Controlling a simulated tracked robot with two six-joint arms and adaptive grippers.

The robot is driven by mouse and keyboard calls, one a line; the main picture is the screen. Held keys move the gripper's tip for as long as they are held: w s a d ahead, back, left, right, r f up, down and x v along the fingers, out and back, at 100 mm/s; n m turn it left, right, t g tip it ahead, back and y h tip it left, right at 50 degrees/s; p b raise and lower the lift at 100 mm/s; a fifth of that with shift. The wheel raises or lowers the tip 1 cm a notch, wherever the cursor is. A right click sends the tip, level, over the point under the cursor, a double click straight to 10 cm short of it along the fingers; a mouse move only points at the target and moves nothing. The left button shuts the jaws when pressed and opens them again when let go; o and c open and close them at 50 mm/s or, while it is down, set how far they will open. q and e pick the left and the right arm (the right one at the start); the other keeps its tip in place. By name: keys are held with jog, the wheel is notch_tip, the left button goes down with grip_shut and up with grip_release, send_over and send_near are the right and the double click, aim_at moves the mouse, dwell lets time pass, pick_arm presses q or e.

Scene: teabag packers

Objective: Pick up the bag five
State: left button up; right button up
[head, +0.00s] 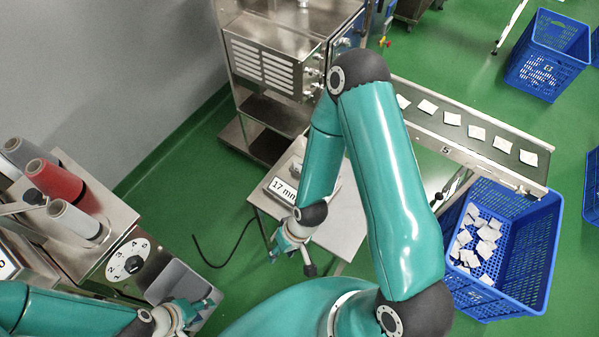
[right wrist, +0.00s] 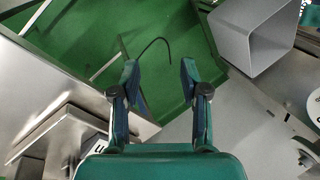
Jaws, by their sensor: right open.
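Several small white teabags lie in a spaced row on the conveyor (head: 425,130) in the head view, among them bags (head: 452,118), (head: 477,132) and (head: 528,157). A "5" is marked on the conveyor's near side. I cannot tell which bag is bag five. My right gripper (head: 290,243) is left of the row, apart from it, beside the small steel table. In the right wrist view my right gripper (right wrist: 160,72) is open with nothing between its fingers; no bag is visible there. My left gripper (head: 180,316) is by the packer's grey chute at lower left; its jaw opening is unclear.
A blue crate (head: 541,275) with loose bags stands below the conveyor's end. Another blue crate (head: 540,72) stands at the back right. The small steel table (head: 340,222) carries a "17 min" sign (head: 283,189). The grey chute (head: 172,283) also shows in the right wrist view (right wrist: 237,45).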

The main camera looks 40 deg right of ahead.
jog(key=w+d+n+b, duration=0.2)
jog(key=w+d+b, duration=0.15)
jog(key=w, duration=0.45)
jog(key=n+h+b, duration=0.4)
jog(key=b, duration=0.1)
send_near(300, 166)
jog(key=shift+g, duration=0.3)
jog(key=f, duration=0.2)
jog(key=f+p, duration=0.1)
jog(key=f, duration=0.2)
jog(key=shift+w, duration=0.2)
jog(key=f, duration=0.1)
jog(key=f+p, duration=0.1)
jog(key=f, duration=0.1)
jog(key=f+p, duration=0.1)
jog(key=shift+s+d+f, duration=0.25)
jog(key=shift+f, duration=0.4)
jog(key=c, duration=0.8)
